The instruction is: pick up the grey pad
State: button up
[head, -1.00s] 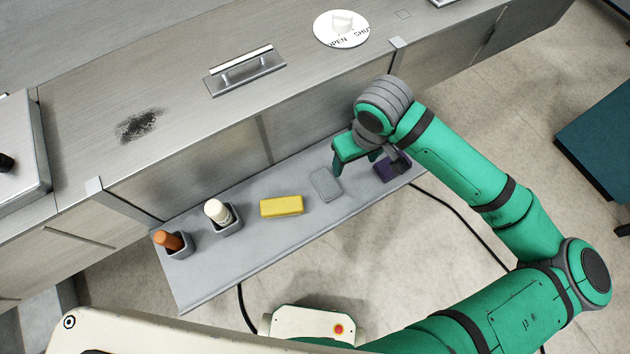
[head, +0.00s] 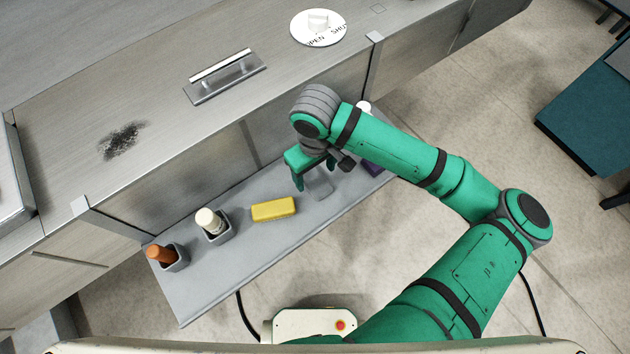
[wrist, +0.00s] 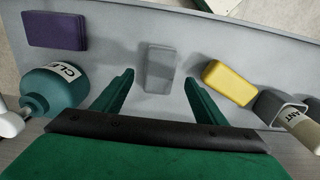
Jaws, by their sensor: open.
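The grey pad (head: 320,187) lies flat on the grey shelf (head: 215,275), partly hidden behind my gripper in the head view. In the wrist view the grey pad (wrist: 158,68) lies ahead of and between my fingertips, with bare shelf around it. My gripper (head: 314,184) is open and empty, above the shelf by the pad. Its two green fingers also show in the wrist view (wrist: 158,77), spread to either side, apart from the pad.
A yellow block (head: 273,209) lies beside the pad, with a white-topped item (head: 210,221) and an orange-handled item (head: 160,254) in holders beyond. A purple block (wrist: 56,30) and a teal labelled bottle (wrist: 55,88) are on the other side. A cabinet wall stands behind the shelf.

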aim_at(316, 181)
jog(key=shift+f, duration=1.75)
jog(key=c, duration=1.1)
jog(key=shift+r, duration=0.15)
